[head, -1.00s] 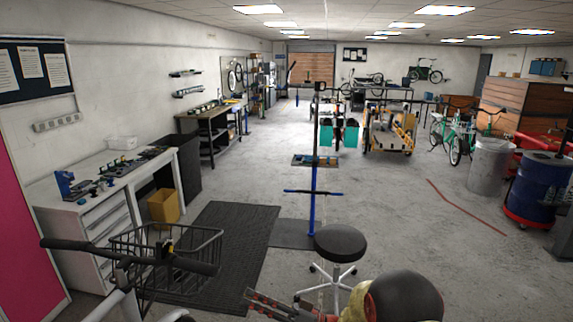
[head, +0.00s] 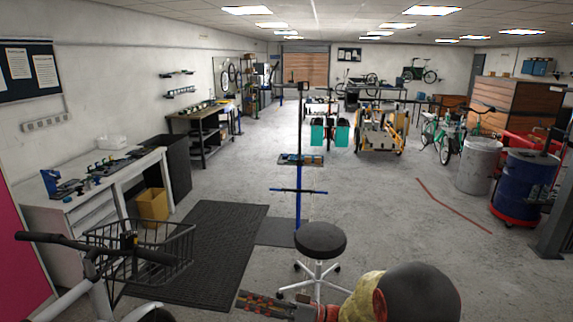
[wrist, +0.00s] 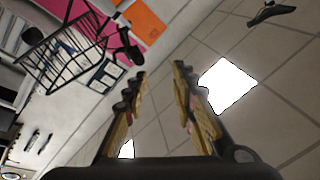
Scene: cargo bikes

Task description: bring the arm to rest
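My gripper (wrist: 160,72) shows in the wrist view with its two dark, yellow-padded fingers apart and nothing between them. Behind it are ceiling panels and a bright ceiling light (wrist: 228,86). In the head view my arm is low at the bottom, right of centre, and the gripper fingers (head: 245,300) point left. They are in front of the stool base, apart from the bike at the left. I see no held object.
A bike with a wire basket (head: 150,247) stands close at bottom left, and its basket (wrist: 62,55) shows in the wrist view. A black stool (head: 320,240) and a blue repair stand (head: 298,205) are just ahead. A blue drum (head: 527,185) is right. Centre-right floor is open.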

